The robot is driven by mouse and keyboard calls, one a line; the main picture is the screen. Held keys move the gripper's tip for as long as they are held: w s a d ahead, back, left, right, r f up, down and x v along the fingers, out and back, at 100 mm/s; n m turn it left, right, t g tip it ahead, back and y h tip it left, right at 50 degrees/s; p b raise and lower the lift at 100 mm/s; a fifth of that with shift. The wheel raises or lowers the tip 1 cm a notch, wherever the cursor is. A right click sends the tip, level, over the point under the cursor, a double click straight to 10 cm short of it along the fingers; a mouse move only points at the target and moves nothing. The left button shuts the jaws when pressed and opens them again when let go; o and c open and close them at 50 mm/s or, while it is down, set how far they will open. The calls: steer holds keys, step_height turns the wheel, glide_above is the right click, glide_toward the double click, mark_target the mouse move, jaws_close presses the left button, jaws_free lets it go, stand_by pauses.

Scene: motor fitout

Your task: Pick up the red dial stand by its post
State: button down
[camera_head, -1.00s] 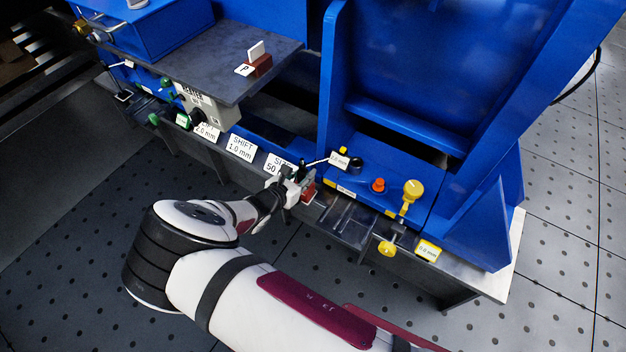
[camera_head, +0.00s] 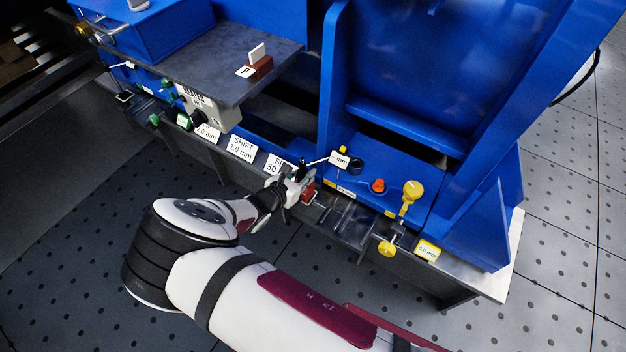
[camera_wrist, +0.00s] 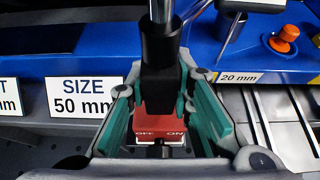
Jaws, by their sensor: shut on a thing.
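The red dial stand has a red base (camera_wrist: 160,127) marked OFF and ON, with a black post (camera_wrist: 160,88) rising from it and a metal rod at the top. In the head view its red base (camera_head: 309,194) shows at the bench's front edge, right of my gripper (camera_head: 292,186). In the wrist view my gripper (camera_wrist: 160,98) has its green-padded fingers on both sides of the post, shut on it. The post looks upright between the fingers. Whether the base touches the bench is hard to tell.
A SIZE 50 mm label (camera_wrist: 84,96) is to the left, a 20 mm label (camera_wrist: 240,77) to the right. An orange knob (camera_head: 378,185) and yellow clamp parts (camera_head: 412,192) stand farther right on the blue fixture (camera_head: 400,120). Metal bars (camera_head: 345,215) lie right of the stand.

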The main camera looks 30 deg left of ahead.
steer(key=shift+w+r+p, duration=0.1)
steer(key=shift+r+p, duration=0.3)
steer(key=shift+r, duration=0.35)
